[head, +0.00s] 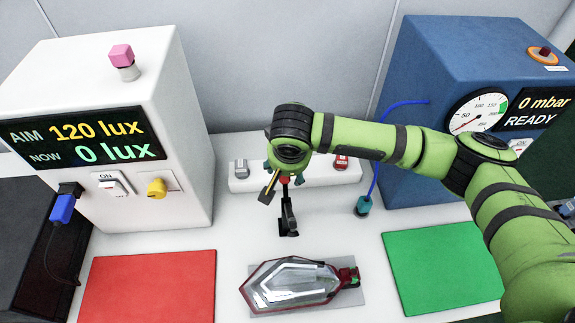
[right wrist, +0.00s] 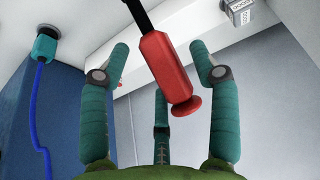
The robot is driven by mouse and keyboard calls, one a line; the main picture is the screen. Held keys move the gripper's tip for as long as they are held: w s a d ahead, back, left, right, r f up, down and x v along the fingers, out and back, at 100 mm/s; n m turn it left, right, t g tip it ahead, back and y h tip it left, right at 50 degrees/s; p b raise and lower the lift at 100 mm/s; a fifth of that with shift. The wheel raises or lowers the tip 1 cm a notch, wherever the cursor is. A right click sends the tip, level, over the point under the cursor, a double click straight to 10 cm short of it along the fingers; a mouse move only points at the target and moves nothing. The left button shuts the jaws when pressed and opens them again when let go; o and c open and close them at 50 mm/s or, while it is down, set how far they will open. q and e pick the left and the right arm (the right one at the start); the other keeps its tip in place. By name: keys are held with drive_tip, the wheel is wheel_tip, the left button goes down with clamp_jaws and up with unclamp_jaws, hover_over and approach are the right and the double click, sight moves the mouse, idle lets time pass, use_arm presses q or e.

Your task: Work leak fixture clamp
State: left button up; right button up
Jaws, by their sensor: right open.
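The clamp (head: 288,215) is a black upright piece behind the lamp in the head view. Its red handle (right wrist: 166,68) shows large in the right wrist view, with a round red knob at its end. My right gripper (head: 284,177) is over the top of the clamp. In the right wrist view its teal fingers are spread around the handle, with gaps on both sides. Its wrist hides most of the handle in the head view. The red-rimmed tail lamp (head: 292,285) lies on a grey plate (head: 363,296) in front of the clamp. My left gripper is out of view.
A white lux tester (head: 190,185) stands left and a blue pressure tester (head: 420,85) reading 0 mbar, READY, stands right. A red mat (head: 150,288) and a green mat (head: 445,265) flank the lamp. A blue hose (head: 375,165) hangs behind my right arm.

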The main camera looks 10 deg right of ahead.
drive_tip(key=v, duration=1.2)
